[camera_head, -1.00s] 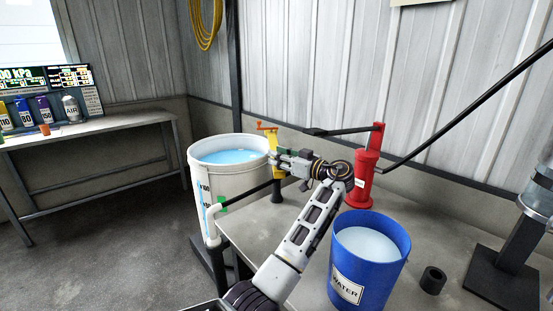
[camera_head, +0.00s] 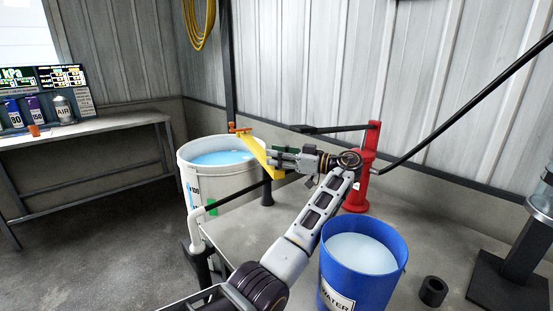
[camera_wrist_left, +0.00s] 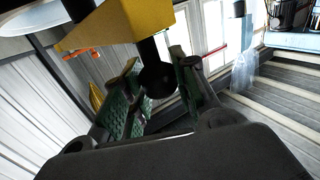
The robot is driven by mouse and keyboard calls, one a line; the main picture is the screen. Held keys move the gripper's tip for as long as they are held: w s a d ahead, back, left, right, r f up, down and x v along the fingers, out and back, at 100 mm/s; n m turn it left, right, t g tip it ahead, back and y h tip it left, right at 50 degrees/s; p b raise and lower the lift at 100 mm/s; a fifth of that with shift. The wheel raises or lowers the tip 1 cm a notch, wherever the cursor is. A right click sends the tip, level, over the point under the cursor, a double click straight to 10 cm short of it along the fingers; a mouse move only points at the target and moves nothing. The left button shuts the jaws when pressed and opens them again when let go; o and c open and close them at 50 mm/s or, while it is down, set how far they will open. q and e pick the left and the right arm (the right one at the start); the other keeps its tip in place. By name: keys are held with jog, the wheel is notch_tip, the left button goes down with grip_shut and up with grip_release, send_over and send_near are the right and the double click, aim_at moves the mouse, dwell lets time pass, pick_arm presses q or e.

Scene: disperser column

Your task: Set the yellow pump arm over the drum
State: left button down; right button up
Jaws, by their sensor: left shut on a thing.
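The yellow pump arm (camera_head: 259,153) slants from an orange end piece (camera_head: 240,130) at the drum's back rim down to my left gripper. In the head view it crosses the right part of the drum's mouth. The drum (camera_head: 185,178) is white, open and holds blue liquid. My left gripper (camera_head: 278,160) is at the arm's near end, right of the drum. In the left wrist view its green-padded fingers (camera_wrist_left: 155,95) are shut around a dark round-ended knob (camera_wrist_left: 154,72) below the yellow arm (camera_wrist_left: 120,22). My right gripper is not in view.
A blue water bucket (camera_head: 365,262) stands on the table (camera_head: 235,232) at front right. A red hand pump (camera_head: 358,185) stands behind my wrist, its black lever reaching left. A black pipe (camera_head: 235,197) runs beside the drum. A small black cylinder (camera_head: 433,291) lies right.

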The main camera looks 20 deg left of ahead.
pick_arm(q)
jog(key=shift+w+d+r+n+g, duration=0.15)
jog(key=shift+w+d+n+g, duration=0.2)
jog(key=shift+n+g, duration=0.2)
jog(key=c, duration=1.1)
grip_release()
jog(key=shift+d, duration=0.1)
jog(key=shift+w+d, duration=0.2)
jog(key=shift+d, duration=1.75)
jog(key=shift+w+d, duration=0.15)
jog(key=shift+d, duration=1.75)
jog(key=shift+c, duration=0.2)
